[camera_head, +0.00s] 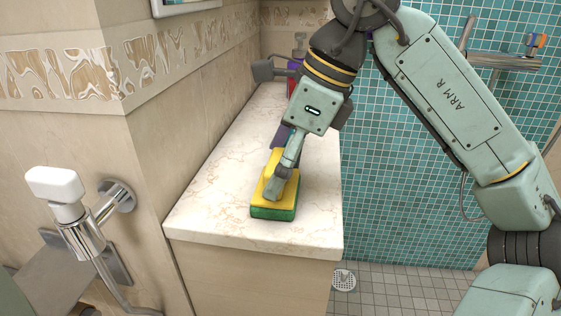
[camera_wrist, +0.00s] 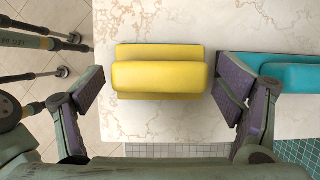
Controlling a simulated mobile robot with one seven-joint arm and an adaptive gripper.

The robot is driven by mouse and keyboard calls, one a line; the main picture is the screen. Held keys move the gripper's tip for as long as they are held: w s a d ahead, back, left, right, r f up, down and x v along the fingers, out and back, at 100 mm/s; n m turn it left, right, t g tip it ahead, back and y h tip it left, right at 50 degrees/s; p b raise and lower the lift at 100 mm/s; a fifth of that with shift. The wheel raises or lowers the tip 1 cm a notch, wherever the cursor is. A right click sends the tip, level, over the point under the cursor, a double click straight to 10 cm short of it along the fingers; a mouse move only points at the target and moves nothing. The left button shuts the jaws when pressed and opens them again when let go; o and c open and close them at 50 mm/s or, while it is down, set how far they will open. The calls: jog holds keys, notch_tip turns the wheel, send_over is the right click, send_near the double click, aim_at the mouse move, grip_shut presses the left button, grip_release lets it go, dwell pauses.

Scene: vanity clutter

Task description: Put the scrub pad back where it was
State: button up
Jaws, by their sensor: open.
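The scrub pad (camera_head: 273,211) lies flat on the marble counter (camera_head: 205,213) near its front end. It has a green lower layer and a yellow upper part with a raised grip. In the wrist view the pad (camera_wrist: 160,76) shows its yellow top between my two fingers. My gripper (camera_head: 280,180) is down over the pad and open. In the wrist view the fingers of my gripper (camera_wrist: 160,88) stand apart. A gap shows on the left of the pad; the right finger is close to its right end, and I cannot tell if it touches. The gripper hides part of the pad in the head view.
A teal object (camera_wrist: 290,74) lies right of the pad in the wrist view, close beyond the right finger. Bottles (camera_head: 293,83) and a dark fixture stand at the counter's back, partly hidden by my arm. The counter's left side is clear. A white-capped chrome fixture (camera_head: 60,190) is at left.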

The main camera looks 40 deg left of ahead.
jog(key=shift+r, duration=0.15)
jog(key=p+v, duration=0.1)
jog(key=v, duration=1.1)
